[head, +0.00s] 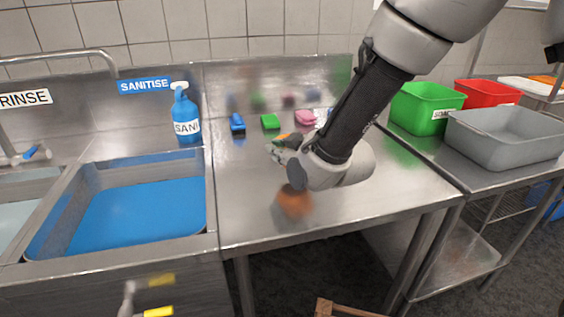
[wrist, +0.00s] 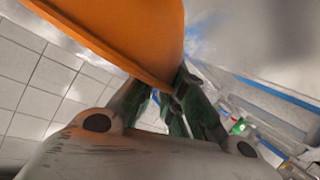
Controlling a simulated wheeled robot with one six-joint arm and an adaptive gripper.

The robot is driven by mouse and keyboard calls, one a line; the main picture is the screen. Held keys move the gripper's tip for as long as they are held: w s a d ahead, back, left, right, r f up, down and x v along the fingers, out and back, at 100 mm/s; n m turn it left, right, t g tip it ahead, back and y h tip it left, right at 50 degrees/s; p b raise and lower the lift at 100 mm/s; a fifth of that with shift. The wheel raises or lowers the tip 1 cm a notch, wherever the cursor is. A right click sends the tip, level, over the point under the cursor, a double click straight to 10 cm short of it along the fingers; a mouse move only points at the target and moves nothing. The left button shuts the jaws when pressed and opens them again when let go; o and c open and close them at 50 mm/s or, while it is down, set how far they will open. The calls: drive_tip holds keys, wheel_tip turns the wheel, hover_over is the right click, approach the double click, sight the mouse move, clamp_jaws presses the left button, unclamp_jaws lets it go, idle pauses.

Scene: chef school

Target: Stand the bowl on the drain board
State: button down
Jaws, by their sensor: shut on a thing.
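The orange bowl (wrist: 135,35) fills the top of the wrist view, its rim between the dark green fingers of my gripper (wrist: 165,92). In the head view only a small orange sliver of the bowl (head: 281,136) shows; my gripper (head: 278,150) and wrist hide the rest. My gripper is shut on the bowl and holds it over the steel drain board (head: 255,225), right of the sink. A blurred orange reflection lies on the board below. I cannot tell how high the bowl is above the board.
A blue sponge or brush (head: 237,124), a green sponge (head: 270,121) and a pink sponge (head: 305,118) lie along the back. A blue sanitiser bottle (head: 186,115) stands behind the blue-filled sink (head: 145,207). Green (head: 424,107) and grey tubs (head: 508,135) stand right. The board's front is clear.

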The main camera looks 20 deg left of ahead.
drive_tip(key=shift+f, duration=2.1)
drive_tip(key=c, duration=1.5)
unclamp_jaws()
drive_tip(key=v, duration=1.2)
drive_tip(key=shift+d, duration=0.1)
